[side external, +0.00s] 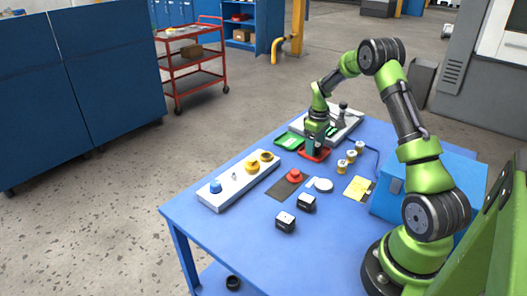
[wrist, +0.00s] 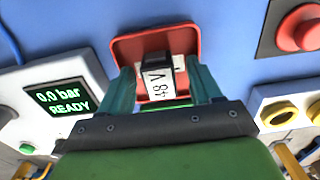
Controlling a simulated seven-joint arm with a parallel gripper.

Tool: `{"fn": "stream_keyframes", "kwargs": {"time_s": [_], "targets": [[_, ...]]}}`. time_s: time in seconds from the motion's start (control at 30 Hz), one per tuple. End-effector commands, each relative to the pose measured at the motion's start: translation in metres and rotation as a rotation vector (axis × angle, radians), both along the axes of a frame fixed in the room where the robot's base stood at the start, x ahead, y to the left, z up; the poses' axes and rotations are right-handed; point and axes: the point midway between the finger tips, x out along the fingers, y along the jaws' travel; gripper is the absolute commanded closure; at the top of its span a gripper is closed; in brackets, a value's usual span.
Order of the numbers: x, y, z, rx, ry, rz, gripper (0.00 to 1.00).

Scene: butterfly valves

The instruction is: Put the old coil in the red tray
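The red tray (side external: 325,155) lies near the far edge of the blue table, and my gripper (side external: 314,150) is low over it. In the wrist view the red tray (wrist: 125,48) lies ahead of the fingers. A black coil with a white label (wrist: 157,84), reading 48 V, is at the tray, between my two fingers. A gap shows between the coil and the fingers of my gripper (wrist: 160,92), which stand apart. The coil is hidden in the side view. I cannot tell whether it rests on the tray floor.
A green tray (side external: 289,142) is just left of the red one. Two black blocks (side external: 285,222) (side external: 306,202) sit nearer the front. A display (wrist: 58,98) reads 0.0 bar READY.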

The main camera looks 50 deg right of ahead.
Motion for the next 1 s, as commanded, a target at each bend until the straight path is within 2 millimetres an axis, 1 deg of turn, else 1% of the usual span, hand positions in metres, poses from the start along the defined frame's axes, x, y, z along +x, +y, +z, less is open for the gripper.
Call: {"fn": "stream_keyframes", "kwargs": {"time_s": [0.23, 0.37, 0.47, 0.7, 0.8, 0.9, 1.0], "targets": [[0.0, 0.0, 0.001, 0.0, 0.0, 0.0, 0.36], [0.0, 0.0, 0.009, -0.002, -0.002, 0.0, 0.36], [0.001, -0.001, 0.024, -0.003, -0.003, -0.001, 0.36], [0.001, -0.001, 0.077, -0.004, -0.005, 0.001, 0.36], [0.0, -0.001, 0.096, -0.004, -0.004, 0.0, 0.36], [0.001, 0.0, 0.11, -0.002, -0.002, 0.0, 0.36], [0.0, 0.0, 0.119, -0.002, -0.001, 0.0, 0.36]]}}
